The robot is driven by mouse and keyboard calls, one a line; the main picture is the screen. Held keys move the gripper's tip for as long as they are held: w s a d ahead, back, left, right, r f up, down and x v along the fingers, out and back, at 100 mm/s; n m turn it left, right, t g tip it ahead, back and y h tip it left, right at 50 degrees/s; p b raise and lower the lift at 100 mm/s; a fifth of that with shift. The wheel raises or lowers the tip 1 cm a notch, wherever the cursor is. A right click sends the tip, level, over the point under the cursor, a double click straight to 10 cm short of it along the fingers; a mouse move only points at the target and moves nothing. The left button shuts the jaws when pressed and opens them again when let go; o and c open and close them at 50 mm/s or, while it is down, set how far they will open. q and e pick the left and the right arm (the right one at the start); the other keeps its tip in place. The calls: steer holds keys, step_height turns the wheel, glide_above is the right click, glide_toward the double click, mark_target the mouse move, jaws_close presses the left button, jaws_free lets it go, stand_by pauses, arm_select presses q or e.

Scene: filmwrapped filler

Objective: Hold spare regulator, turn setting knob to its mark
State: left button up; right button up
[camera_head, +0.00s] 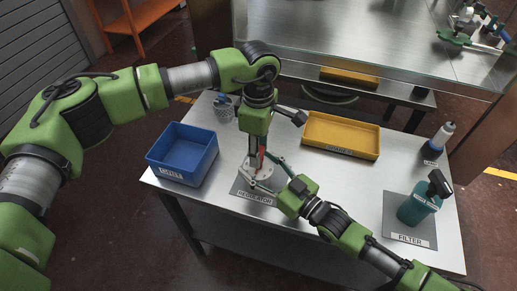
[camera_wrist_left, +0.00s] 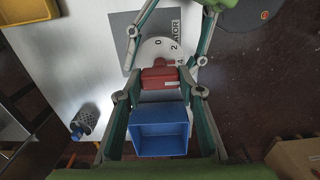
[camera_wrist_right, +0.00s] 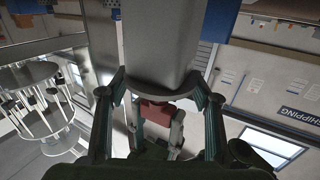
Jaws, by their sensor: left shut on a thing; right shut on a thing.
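The spare regulator (camera_head: 261,182), a grey body with a pale dial, is at the mat labelled REGULATOR (camera_head: 238,188); I cannot tell whether it touches it. Its red setting knob (camera_wrist_left: 160,77) shows in the left wrist view against the dial, where 0, 2 and 4 can be read. The target mark is not clear. My left gripper (camera_head: 259,159) comes from above, shut on the red knob. My right gripper (camera_head: 268,176) comes from the lower right, shut around the grey body, which fills the middle of the right wrist view (camera_wrist_right: 155,50).
A blue bin (camera_head: 178,171) stands left of the regulator, and a yellow tray (camera_head: 340,150) lies at the back right. A wire cup (camera_head: 223,112) stands behind the bin.

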arm_select(q)
steer(key=o, duration=1.1)
step_height(320, 180, up, 12)
arm_select(e)
steer(key=o, duration=1.4)
